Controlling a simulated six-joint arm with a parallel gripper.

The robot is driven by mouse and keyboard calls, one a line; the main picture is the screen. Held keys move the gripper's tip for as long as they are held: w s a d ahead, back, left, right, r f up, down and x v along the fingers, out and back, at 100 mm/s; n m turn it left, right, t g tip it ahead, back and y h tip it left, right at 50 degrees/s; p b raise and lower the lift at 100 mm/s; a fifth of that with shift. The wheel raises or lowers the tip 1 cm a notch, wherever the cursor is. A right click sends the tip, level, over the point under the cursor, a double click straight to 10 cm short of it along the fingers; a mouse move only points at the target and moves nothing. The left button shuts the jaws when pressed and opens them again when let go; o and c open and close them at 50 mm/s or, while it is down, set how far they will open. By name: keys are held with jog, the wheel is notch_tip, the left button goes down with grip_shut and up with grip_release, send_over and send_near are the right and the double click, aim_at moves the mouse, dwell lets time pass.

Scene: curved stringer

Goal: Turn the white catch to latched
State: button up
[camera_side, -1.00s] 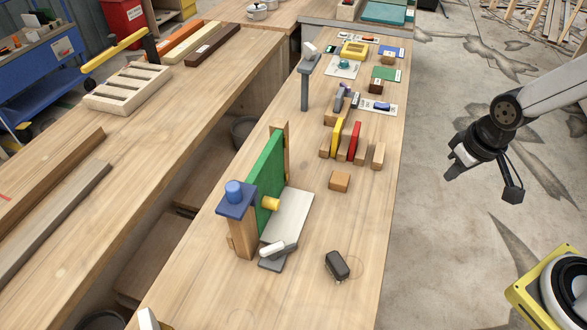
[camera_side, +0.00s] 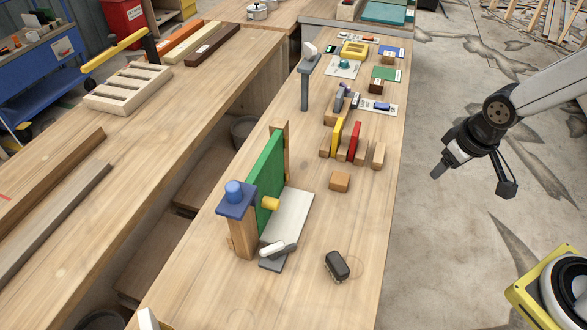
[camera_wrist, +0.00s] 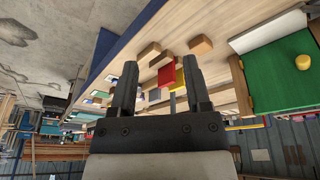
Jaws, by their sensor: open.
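A white lever-like piece (camera_side: 272,248) lies on a dark grey base (camera_side: 274,263) at the near end of the green upright panel (camera_side: 265,170). Another white piece (camera_side: 310,48) sits on top of a grey post (camera_side: 304,85) farther back. I cannot tell for sure which is the catch, nor its latch state. My gripper (camera_side: 437,172) hangs in the air right of the bench, well apart from both. In the wrist view my gripper (camera_wrist: 160,82) is open, with nothing between its fingers.
A yellow knob (camera_side: 270,203) sticks out from the green panel. A blue knob (camera_side: 234,190) tops the wooden post. A dark block (camera_side: 337,265) and a wooden block (camera_side: 340,181) lie on the bench. Yellow and red (camera_side: 354,141) upright pieces stand behind. The bench's right edge is clear.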

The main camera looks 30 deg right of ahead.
jog(key=w+a+n+t, duration=0.3)
jog(key=w+a+n, duration=0.15)
jog(key=w, duration=0.45)
jog(key=n+g+y, duration=0.5)
jog(key=n+g, duration=0.1)
jog(key=n, duration=0.7)
send_near(272, 246)
jog(key=shift+w+a+f, duration=0.1)
jog(key=shift+a+f, duration=0.3)
jog(key=shift+f, duration=0.15)
jog(key=shift+f, duration=0.15)
jog(key=shift+x, duration=3.7)
